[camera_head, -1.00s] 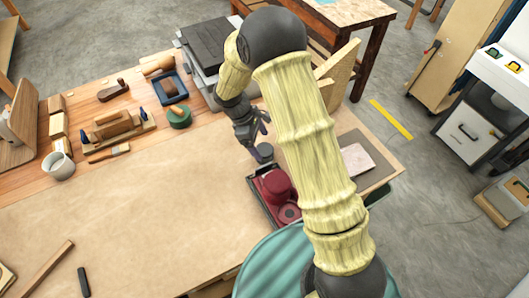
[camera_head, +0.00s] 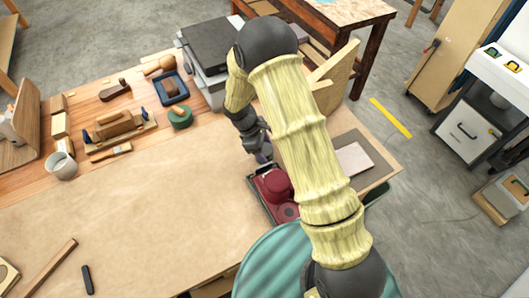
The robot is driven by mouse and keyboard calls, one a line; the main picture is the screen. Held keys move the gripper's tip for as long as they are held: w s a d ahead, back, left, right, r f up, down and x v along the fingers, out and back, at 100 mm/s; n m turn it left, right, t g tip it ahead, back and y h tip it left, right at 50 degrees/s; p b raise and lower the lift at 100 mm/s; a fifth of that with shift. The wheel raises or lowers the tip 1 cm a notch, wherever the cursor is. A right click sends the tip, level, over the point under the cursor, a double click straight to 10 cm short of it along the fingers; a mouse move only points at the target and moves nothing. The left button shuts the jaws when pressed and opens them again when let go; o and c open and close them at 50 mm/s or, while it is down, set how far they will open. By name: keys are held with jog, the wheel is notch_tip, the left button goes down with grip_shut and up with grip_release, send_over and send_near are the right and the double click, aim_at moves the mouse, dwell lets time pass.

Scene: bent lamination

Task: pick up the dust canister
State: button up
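A dark tray (camera_head: 264,207) stands on the bench near its right front side. A dark red rounded object (camera_head: 277,184) sits in it, with a lower red round part in front. A small grey-purple cylinder, which may be the dust canister, stood at the tray's far end earlier; it is now mostly hidden by my gripper. My gripper (camera_head: 263,153) points down at that far end, just behind the red object. Its fingertips are small and partly covered by the wrist, so I cannot tell whether they touch or enclose the cylinder.
A green round tin (camera_head: 180,117), a blue tray (camera_head: 171,88), a wooden plane (camera_head: 117,125) and a white cup (camera_head: 62,166) stand at the bench's left back. A grey box (camera_head: 208,50) stands behind my gripper. The bench middle is clear.

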aim_at(265, 148)
jog(key=c, duration=0.4)
notch_tip(265, 148, up, 10)
jog(key=shift+r+b, duration=0.1)
jog(key=shift+b, duration=0.9)
